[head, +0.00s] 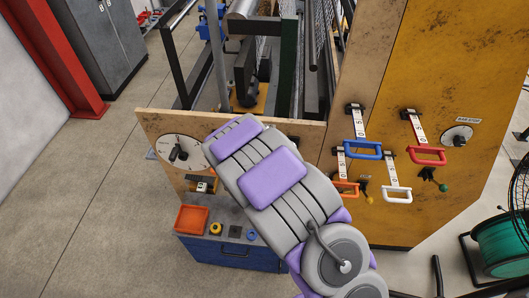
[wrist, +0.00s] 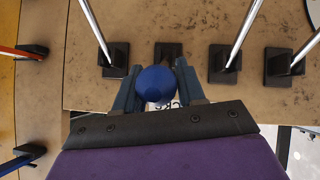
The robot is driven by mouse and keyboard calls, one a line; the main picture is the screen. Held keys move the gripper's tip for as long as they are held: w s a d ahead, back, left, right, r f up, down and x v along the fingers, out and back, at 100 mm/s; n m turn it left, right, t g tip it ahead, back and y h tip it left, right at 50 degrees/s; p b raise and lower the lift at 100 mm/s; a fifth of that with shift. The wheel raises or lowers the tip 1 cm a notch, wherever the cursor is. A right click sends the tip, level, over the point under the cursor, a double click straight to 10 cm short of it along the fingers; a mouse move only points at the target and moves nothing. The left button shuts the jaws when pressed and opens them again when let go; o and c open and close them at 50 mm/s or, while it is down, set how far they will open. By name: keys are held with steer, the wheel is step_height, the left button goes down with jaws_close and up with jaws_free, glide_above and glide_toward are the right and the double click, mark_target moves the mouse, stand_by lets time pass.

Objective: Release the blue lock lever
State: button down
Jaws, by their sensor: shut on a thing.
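A lever with a round blue knob (wrist: 157,84) shows in the wrist view, which fits the blue lock lever. Its black base (wrist: 168,50) is on a tan panel just beyond the knob. My gripper (wrist: 156,80) has one dark finger on each side of the knob and is shut on it. A few printed letters, partly hidden, show just below the knob. In the head view my own arm covers the gripper and this knob.
Other metal rods on black bases (wrist: 225,63) stand close on both sides. In the head view, a yellow panel carries a blue handle (head: 364,155), a red handle (head: 428,161) and a white handle (head: 398,199). An orange tray (head: 192,220) sits at lower left; open floor lies left.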

steer(key=shift+w+r+p, duration=0.4)
steer(key=shift+r+p, duration=0.25)
steer(key=shift+p, duration=0.05)
stand_by(1.3)
steer(key=c, duration=1)
jaws_free()
steer(key=shift+o, duration=1.2)
steer(key=shift+w+a+f, duration=0.15)
steer(key=v, duration=1.7)
steer(key=shift+s+a, duration=0.2)
